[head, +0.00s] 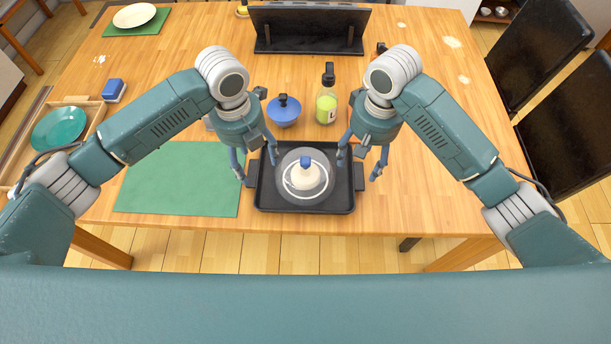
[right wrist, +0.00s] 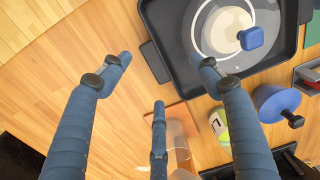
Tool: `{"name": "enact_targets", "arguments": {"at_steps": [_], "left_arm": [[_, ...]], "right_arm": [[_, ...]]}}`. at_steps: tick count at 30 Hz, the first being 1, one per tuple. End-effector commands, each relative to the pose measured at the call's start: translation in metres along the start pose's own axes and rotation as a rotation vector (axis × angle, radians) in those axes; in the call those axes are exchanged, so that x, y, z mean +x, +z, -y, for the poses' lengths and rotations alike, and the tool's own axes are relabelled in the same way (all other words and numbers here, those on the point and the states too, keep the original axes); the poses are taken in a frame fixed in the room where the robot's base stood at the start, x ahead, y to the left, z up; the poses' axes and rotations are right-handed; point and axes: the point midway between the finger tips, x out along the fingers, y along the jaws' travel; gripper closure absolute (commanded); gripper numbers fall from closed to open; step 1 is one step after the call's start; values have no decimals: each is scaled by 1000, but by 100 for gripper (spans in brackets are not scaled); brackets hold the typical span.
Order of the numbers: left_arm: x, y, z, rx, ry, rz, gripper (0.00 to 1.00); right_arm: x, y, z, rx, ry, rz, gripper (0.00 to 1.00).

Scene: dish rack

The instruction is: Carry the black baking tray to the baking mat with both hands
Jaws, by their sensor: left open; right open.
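The black baking tray (head: 263,190) lies at the table's front edge. A green mat (head: 180,180), apparently the baking mat, lies bare to the tray's left. My left gripper (head: 256,164) is open at the tray's left end. My right gripper (head: 358,164) is open at its right end. In the right wrist view its fingers (right wrist: 160,75) spread around the tray's handle (right wrist: 155,62), apparently without gripping it.
A blue lidded pot (head: 284,112) and a yellow-green bottle (head: 326,106) stand just behind the tray. A black rack (head: 308,28) is at the back. A wooden tray (head: 92,112) with a teal plate is at far left. The table's right side is mostly clear.

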Motion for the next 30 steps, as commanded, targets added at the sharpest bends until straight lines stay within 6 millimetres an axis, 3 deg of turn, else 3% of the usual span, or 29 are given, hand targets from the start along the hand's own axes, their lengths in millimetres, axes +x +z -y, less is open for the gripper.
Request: {"name": "enact_targets", "arguments": {"at_steps": [2,6,17,23,30], "left_arm": [[-11,13,-14,68,30,-2,36],[-18,21,-22,133,48,-13,36],[-17,21,-23,140,48,-14,36],[6,20,-24,139,49,-16,36],[50,20,-26,138,49,-16,36]], "right_arm": [[-10,-10,-10,32,25,8,37],[-18,-16,-16,60,41,17,37],[-16,-15,-16,62,41,19,37],[7,-13,-17,61,42,23,37],[50,-13,-19,62,41,21,37]]}}
